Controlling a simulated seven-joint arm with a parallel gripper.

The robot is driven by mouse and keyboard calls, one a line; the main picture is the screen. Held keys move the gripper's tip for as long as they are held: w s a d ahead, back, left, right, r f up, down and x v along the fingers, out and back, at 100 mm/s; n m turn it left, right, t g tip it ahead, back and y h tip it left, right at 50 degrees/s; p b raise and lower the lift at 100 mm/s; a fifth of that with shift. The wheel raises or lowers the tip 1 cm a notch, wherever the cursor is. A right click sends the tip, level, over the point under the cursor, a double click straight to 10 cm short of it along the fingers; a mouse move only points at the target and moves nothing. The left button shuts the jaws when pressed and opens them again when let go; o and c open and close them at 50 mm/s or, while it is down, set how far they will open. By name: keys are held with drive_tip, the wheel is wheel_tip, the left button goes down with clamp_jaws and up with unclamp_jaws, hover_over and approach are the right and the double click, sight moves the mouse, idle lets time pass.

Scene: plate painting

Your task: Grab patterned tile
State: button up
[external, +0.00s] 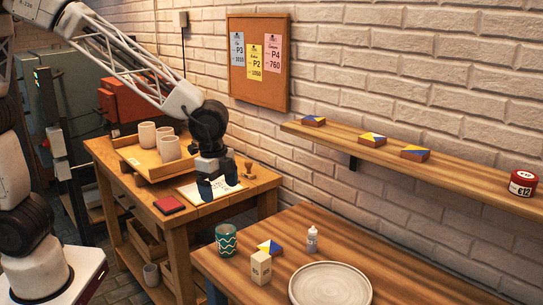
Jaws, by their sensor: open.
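Several patterned tiles with blue, yellow and white triangles are in the external view. Three more sit along the wall shelf: a left tile (314,121), a middle tile (373,140) and a right tile (415,153). My gripper (217,182) is open and points down over the back workbench, above a white paper sheet (193,194). It is apart from every tile. The sheet is partly hidden by the gripper.
A round plate (330,290) and a beige box marked 85 (261,268) stand on the front table. The workbench holds a tray (147,168) with cups, a red pad (169,204) and a stamp (248,170). A red tin (522,183) sits on the shelf (460,177).

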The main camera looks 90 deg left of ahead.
sight(271, 248)
drive_tip(key=w+a+f+m, duration=0.1)
drive_tip(key=w+f, duration=0.3)
drive_tip(key=w+a+f+m, duration=0.1)
drive_tip(key=w+a+f, duration=0.1)
drive_tip(key=w+f, duration=0.3)
drive_tip(key=w+a+f+m+g, duration=0.1)
drive_tip(key=w+a+f, duration=0.1)
drive_tip(key=w+f, duration=0.2)
drive_tip(key=shift+w+a+f, duration=0.15)
drive_tip(key=shift+a+f, duration=0.1)
drive_tip(key=shift+f, duration=0.6)
drive_tip(key=shift+f, duration=1.25)
drive_tip(key=shift+f, duration=0.1)
drive_tip(key=shift+d+f, duration=0.1)
drive_tip(key=shift+f, duration=2.4)
drive_tip(key=c, duration=1.1)
